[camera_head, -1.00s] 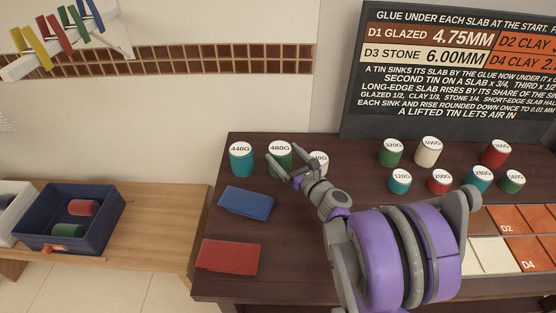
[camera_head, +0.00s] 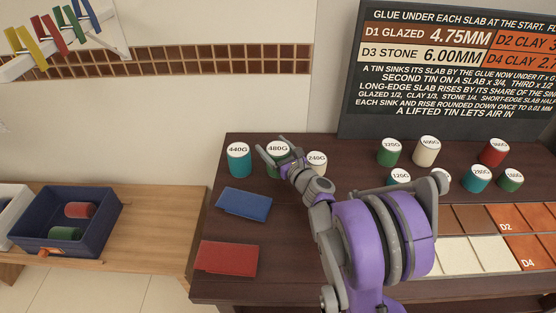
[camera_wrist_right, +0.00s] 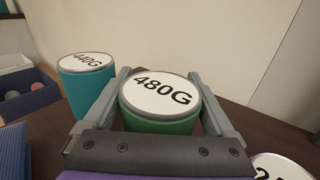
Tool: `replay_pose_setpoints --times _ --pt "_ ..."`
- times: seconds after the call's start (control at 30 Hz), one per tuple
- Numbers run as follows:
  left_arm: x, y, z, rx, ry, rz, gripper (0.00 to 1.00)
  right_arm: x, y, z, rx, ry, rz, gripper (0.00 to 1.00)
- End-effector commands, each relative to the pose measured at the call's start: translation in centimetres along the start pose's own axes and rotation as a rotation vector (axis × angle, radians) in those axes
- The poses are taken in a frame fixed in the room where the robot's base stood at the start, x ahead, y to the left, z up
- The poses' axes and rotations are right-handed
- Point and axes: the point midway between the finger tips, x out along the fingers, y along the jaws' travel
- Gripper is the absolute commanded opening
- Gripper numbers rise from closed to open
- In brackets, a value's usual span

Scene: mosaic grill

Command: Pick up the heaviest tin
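The green tin labelled 480G (camera_head: 277,162) stands on the dark table between a teal 440G tin (camera_head: 239,163) and a white tin that seems marked 240G (camera_head: 317,158). My right gripper (camera_head: 277,149) is at the 480G tin, its fingers spread. In the right wrist view the green tin (camera_wrist_right: 160,120) stands between the two fingers (camera_wrist_right: 160,85), one on each side; contact is not clear. The teal 440G tin (camera_wrist_right: 85,90) stands just outside the left finger. My left gripper is not in view.
More tins stand to the right, including green (camera_head: 390,152), white (camera_head: 427,150) and red (camera_head: 494,152) ones. A blue slab (camera_head: 244,204) and a red slab (camera_head: 227,258) lie in front. A blue bin (camera_head: 98,240) holds two tins. A dark sign (camera_head: 360,110) stands behind.

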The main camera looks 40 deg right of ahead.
Motion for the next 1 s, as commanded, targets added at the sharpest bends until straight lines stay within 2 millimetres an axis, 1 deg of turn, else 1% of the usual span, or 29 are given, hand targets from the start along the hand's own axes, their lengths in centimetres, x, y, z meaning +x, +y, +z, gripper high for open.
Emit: replay_pose_setpoints --times 0.03,0.17,0.2,0.27,0.47,0.57,0.67,0.9,1.0 --pt "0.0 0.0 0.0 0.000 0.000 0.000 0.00 0.0 0.0 0.0 0.000 0.000 0.000 0.41" --pt "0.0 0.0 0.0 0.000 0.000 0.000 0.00 0.0 0.0 0.0 0.000 0.000 0.000 0.17" --pt "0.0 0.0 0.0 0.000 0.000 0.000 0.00 0.0 0.0 0.0 0.000 0.000 0.000 0.10" --pt "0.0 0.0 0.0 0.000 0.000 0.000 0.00 0.0 0.0 0.0 0.000 0.000 0.000 0.00" --pt "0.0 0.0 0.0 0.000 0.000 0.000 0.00 0.0 0.0 0.0 0.000 0.000 0.000 0.00" --pt "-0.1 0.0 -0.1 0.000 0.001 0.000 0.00 0.0 0.0 0.4 0.000 0.000 0.000 0.00" --pt "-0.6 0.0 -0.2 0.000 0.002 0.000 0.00 0.0 0.0 1.6 0.000 -0.001 0.000 0.00" --pt "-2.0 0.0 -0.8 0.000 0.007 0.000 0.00 -0.1 0.0 6.4 0.000 -0.001 0.000 0.00" --pt "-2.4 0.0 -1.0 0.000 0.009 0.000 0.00 0.0 0.0 8.1 0.000 -0.001 0.001 0.00"
